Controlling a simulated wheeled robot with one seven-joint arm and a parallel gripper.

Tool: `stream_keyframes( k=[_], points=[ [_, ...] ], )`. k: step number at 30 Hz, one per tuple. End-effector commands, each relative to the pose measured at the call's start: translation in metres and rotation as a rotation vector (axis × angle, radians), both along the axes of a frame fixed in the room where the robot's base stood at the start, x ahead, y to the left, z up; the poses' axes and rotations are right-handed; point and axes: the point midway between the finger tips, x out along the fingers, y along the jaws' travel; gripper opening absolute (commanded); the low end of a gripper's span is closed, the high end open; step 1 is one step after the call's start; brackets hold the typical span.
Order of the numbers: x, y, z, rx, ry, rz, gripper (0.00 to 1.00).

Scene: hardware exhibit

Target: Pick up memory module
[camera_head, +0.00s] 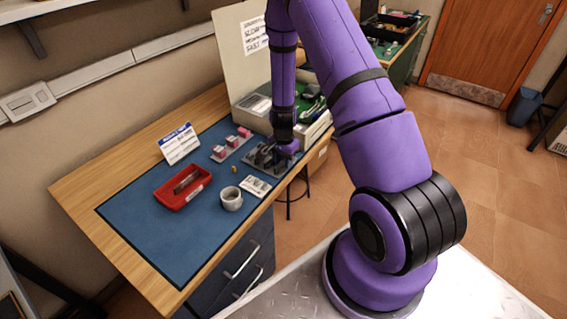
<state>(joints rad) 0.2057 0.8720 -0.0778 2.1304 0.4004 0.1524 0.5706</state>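No memory module can be made out for certain. A long, flat grey-brown piece (186,182) lies in a red tray (171,203) on the blue mat; it may be the module, but it is too small to tell. My gripper (268,157) is low over the far right of the mat, by a grey plate with dark parts, well to the right of the red tray. Its fingers blend with the dark parts there, so I cannot tell whether they are open, shut or touching anything.
The blue mat (150,232) covers most of the wooden table. A white cup-like roll (231,199), a small white card (255,187), pink blocks (220,151) and a standing sign (180,143) are on it. An open case (318,128) stands behind my gripper. The mat's near left is clear.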

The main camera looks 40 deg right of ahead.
Motion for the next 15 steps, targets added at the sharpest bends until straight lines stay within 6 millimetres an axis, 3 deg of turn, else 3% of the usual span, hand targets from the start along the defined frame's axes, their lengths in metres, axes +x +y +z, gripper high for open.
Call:
stream_keyframes(
  k=[9,14,15],
  points=[
    [-0.0001,0.0002,-0.0040,0.000,0.000,0.000,0.36],
    [0.0000,0.0001,-0.0039,0.000,0.000,0.000,0.00],
    [0.0000,0.0001,-0.0039,0.000,0.000,0.000,0.00]
  ],
)
